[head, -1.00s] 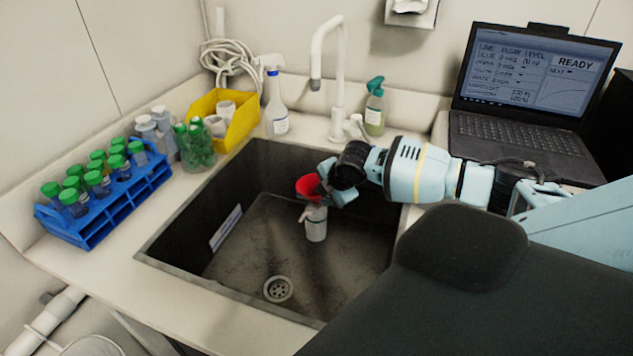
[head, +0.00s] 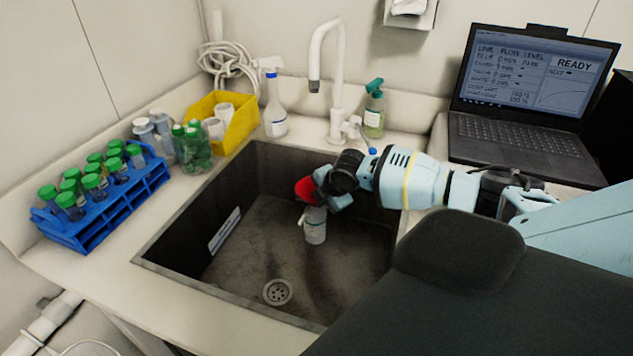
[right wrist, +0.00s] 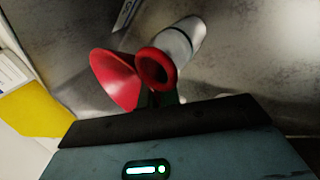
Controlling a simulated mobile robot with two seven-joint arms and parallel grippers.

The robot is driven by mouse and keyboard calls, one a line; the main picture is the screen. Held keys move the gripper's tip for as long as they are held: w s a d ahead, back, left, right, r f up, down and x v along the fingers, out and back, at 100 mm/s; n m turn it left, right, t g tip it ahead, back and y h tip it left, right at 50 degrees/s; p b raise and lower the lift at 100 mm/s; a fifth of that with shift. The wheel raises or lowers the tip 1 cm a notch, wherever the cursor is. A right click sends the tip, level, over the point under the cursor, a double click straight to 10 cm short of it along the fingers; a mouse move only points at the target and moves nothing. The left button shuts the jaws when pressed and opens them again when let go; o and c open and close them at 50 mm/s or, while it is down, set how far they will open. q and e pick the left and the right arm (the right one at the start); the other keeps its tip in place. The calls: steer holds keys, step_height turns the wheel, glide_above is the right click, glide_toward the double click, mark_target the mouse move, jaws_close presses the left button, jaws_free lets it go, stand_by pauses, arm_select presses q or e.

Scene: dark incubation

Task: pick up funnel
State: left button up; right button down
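The red funnel (head: 305,190) is tilted above the sink, close beside the mouth of a white bottle (head: 316,228) that stands in the sink. In the right wrist view the funnel (right wrist: 115,80) has its wide end to the left and its narrow end at my fingers. My right gripper (head: 329,192) reaches in from the right and appears shut on the funnel's narrow end; the contact is partly hidden. The dark fingertips (right wrist: 160,98) show small in the wrist view. My left gripper is out of view.
The sink (head: 180,271) has walls around the bottle and a drain (head: 278,291) in front. A blue tube rack (head: 110,205) and yellow bin (head: 235,130) are left, a laptop (head: 525,140) right.

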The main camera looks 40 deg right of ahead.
step_height(320, 180, up, 10)
steer(key=shift+f, duration=0.1)
stand_by(0.4)
steer(key=shift+s+r, duration=0.1)
steer(key=shift+r, duration=0.15)
